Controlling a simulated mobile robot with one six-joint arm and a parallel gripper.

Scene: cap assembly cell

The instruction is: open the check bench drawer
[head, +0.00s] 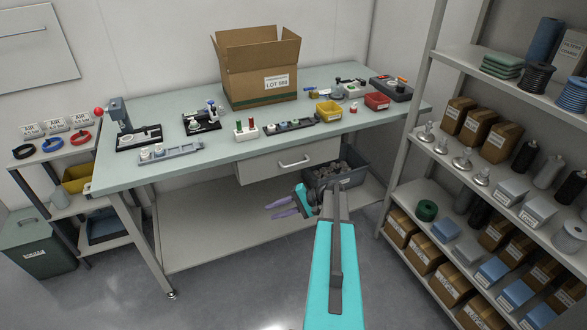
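The check bench (215,160) has a pale green top. Its drawer (262,171) hangs under the front edge, with a grey front and a light bar handle (294,162). The drawer front looks flush under the bench, so it appears shut. My gripper (276,208), with two purple fingers, is below the drawer and in front of the lower shelf, pointing left. The fingers are apart, with nothing visible between them. The gripper is not touching the handle.
A dark grey bin (345,181) with small parts is right of the drawer, close behind my arm. An open cardboard box (255,82), fixtures and small trays stand on the bench. A loaded shelf rack (400,165) is on the right. The floor at front left is clear.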

